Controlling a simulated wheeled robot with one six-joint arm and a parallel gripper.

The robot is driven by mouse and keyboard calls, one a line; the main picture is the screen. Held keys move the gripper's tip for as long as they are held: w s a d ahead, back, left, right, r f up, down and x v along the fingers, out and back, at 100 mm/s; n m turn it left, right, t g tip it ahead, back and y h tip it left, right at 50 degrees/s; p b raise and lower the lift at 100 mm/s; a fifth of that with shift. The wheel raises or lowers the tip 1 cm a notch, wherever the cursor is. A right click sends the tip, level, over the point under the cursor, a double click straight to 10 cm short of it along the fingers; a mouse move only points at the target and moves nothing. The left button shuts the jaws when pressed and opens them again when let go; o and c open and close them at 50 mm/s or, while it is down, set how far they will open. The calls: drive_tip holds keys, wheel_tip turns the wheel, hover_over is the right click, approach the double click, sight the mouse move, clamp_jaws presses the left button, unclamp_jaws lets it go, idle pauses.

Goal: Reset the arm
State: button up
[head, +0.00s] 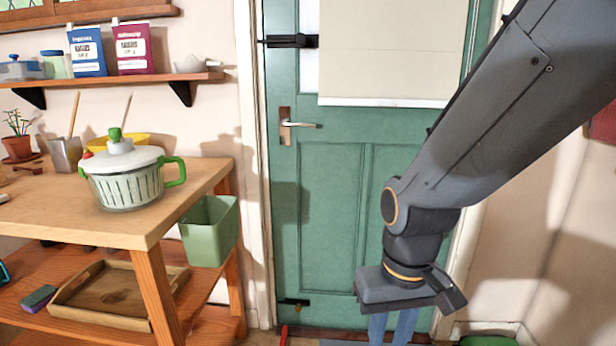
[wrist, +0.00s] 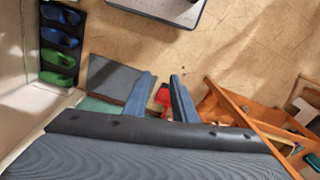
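My gripper (wrist: 162,100) shows in the wrist view with its two blue fingers spread apart. It points down at the floor and nothing is between the fingertips at their own height. In the head view my gripper (head: 392,330) hangs in front of the green door (head: 315,200), with the fingers cut off by the bottom edge. My arm reaches down to it from the upper right.
A wooden table (head: 100,228) stands left with a white-lidded pot (head: 125,180) and a green bin (head: 210,232) at its side. Its lower shelf holds a wooden tray (head: 110,300). A shoe rack (wrist: 62,45) stands by the wall. Open floor (wrist: 240,50) lies between.

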drive_tip(key=s+d+r+m+p, duration=0.1)
drive_tip(key=s+d+r+p, duration=0.1)
drive_tip(key=d+r+p, duration=0.4)
drive_tip(key=shift+d+r+m+p, duration=0.25)
drive_tip(key=shift+r+p, duration=0.6)
drive_tip(key=shift+p, duration=0.6)
drive_tip(key=shift+o, duration=0.2)
